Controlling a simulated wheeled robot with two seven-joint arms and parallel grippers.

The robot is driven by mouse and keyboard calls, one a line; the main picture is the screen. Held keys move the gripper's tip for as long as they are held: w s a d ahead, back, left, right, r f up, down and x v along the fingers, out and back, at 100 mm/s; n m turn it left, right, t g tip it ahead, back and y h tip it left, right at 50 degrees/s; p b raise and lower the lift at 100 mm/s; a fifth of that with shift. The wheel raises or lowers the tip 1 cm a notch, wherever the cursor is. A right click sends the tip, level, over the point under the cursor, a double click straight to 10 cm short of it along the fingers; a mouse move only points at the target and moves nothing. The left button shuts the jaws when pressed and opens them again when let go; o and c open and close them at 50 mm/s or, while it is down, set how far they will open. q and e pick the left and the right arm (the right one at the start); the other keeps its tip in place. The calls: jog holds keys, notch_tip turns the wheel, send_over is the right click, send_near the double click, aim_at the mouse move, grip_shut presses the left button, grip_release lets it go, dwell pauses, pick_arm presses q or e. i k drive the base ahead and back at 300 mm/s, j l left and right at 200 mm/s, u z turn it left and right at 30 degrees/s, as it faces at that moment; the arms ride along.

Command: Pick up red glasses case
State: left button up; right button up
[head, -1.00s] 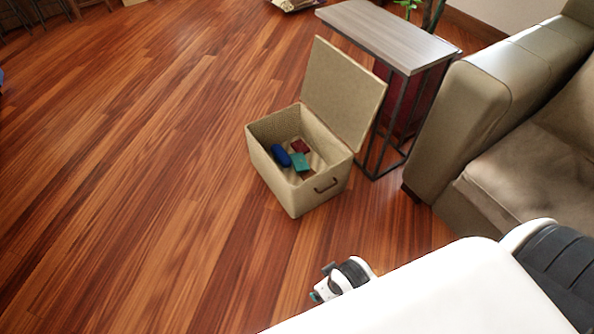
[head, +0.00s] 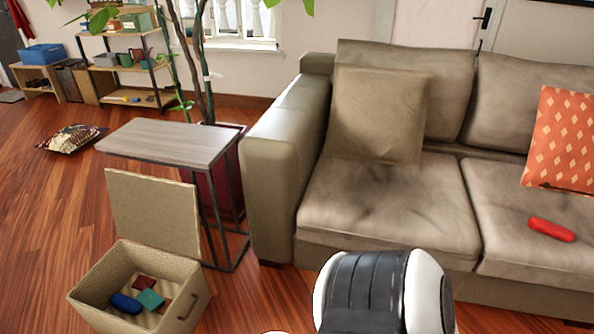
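A red glasses case (head: 551,230) lies on the right-hand seat cushion of the sofa (head: 390,205), near its front edge. It is a long rounded shape, with nothing touching it that I can see. Neither of my grippers is in view. Only a white and black part of my own arm shows at the bottom middle, in front of the sofa's lower front.
An open beige box (head: 185,318) on the floor holds a blue case (head: 125,304), a teal item (head: 150,299) and a dark red item (head: 143,283). A side table (head: 168,141) stands behind it. An orange patterned pillow (head: 563,138) is behind the case. Floor at left is mostly clear.

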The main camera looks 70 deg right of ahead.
aim_at(542, 225)
jog(key=z, duration=3.85)
